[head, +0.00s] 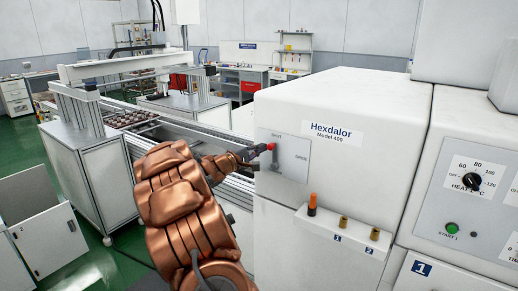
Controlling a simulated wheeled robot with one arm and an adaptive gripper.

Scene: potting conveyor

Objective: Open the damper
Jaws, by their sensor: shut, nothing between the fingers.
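The damper control is a grey plate (292,163) on the left part of the white Hexdalor Model 400 machine's front. It has small lettering at its top and at its right; the right one seems to read OPEN. A red knob (271,147) shows at the plate's upper left. My gripper (262,151) is at the end of my copper-coloured arm, with its dark fingers shut beside the knob. I cannot tell whether they touch it. The fingers hide part of the plate's left side and any lever shaft there.
Below the plate, a ledge (340,237) sticks out with an orange-topped peg (312,205) and two brass pegs. A heater panel (468,205) with a dial and green button is at right. A conveyor (195,130) with a pot tray (131,119) runs behind my arm.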

